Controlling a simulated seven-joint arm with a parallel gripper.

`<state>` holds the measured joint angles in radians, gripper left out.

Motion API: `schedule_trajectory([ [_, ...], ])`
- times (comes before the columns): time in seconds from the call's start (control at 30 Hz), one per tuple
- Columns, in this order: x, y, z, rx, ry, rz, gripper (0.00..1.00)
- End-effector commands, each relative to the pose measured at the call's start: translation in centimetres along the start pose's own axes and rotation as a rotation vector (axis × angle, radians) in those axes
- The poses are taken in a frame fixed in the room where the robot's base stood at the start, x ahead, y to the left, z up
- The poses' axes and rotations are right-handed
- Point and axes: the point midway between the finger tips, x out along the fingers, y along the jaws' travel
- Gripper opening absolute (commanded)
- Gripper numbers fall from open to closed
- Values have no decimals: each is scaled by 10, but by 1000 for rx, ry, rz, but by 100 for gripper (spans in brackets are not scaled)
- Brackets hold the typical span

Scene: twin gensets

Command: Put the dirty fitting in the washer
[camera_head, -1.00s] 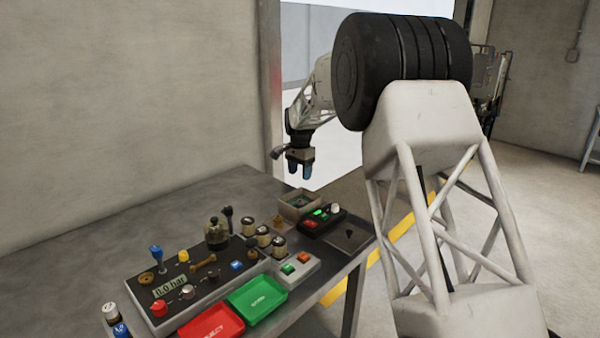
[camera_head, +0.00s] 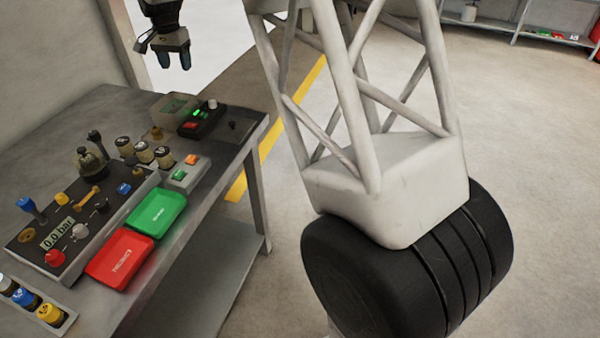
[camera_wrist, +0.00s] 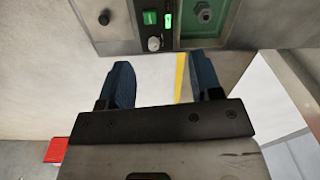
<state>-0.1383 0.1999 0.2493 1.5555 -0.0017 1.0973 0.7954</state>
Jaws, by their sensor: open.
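My gripper (camera_head: 174,62) hangs open and empty above and behind the table's far end, its blue fingers (camera_wrist: 165,88) apart in the wrist view. The open beige box (camera_head: 170,108) with a green inside looks like the washer. It stands at the far end of the table. The wrist view shows its green interior (camera_wrist: 220,28) at the top, with a dark hex-shaped piece (camera_wrist: 204,13) inside. A small brown piece (camera_head: 156,133) on the table just in front of the box may be the dirty fitting; it is too small to be sure.
A black control box (camera_head: 201,120) with lit green and red buttons stands beside the washer. Nearer are a green tray (camera_head: 157,212), a red tray (camera_head: 119,257), several capped jars (camera_head: 144,152) and a panel (camera_head: 50,262) with knobs and a 0.0 bar display.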

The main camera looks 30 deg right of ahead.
Motion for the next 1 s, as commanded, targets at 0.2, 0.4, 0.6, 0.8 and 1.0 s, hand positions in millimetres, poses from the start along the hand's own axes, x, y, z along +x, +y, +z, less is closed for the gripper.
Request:
schedule_trajectory([
  [0.2,-32,54,33,-69,18,-14,59],
  [0.4,-53,101,66,-135,35,-25,59],
  [0.6,-71,149,101,-201,55,-37,59],
  [0.8,-79,196,138,-267,74,-44,59],
  [1.0,-81,243,177,-332,92,-48,59],
])
